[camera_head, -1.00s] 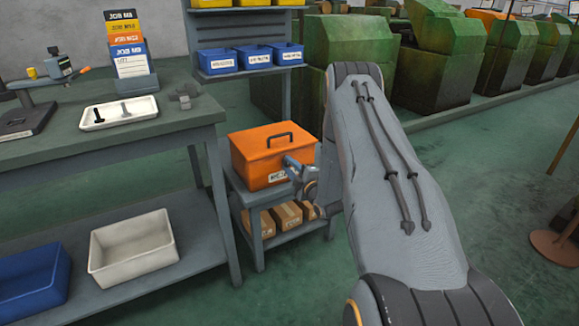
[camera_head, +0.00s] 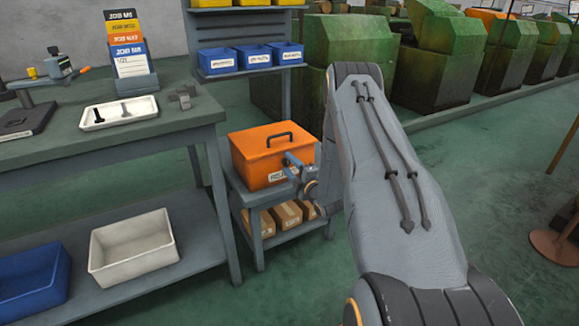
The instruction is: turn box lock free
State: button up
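The orange box (camera_head: 262,148) with a dark handle on its lid stands on a small grey stand (camera_head: 238,186). The lid is down. A white label (camera_head: 277,176) is on its front face. My gripper (camera_head: 289,161) is at the right part of the box's front, at or very near the surface. Its fingers are small here and I cannot tell whether they are open or shut. The box lock cannot be made out; the gripper covers that part of the front.
Cardboard boxes (camera_head: 286,214) sit on the stand's lower shelf. A workbench (camera_head: 120,139) at left holds a white tray (camera_head: 118,112) and a card holder (camera_head: 132,84). A rack with blue bins (camera_head: 254,56) stands behind. Green machines (camera_head: 343,42) line the back.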

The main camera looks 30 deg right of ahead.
jog(key=s, duration=0.7)
jog(key=shift+s, duration=0.4)
jog(key=shift+d+f, duration=0.1)
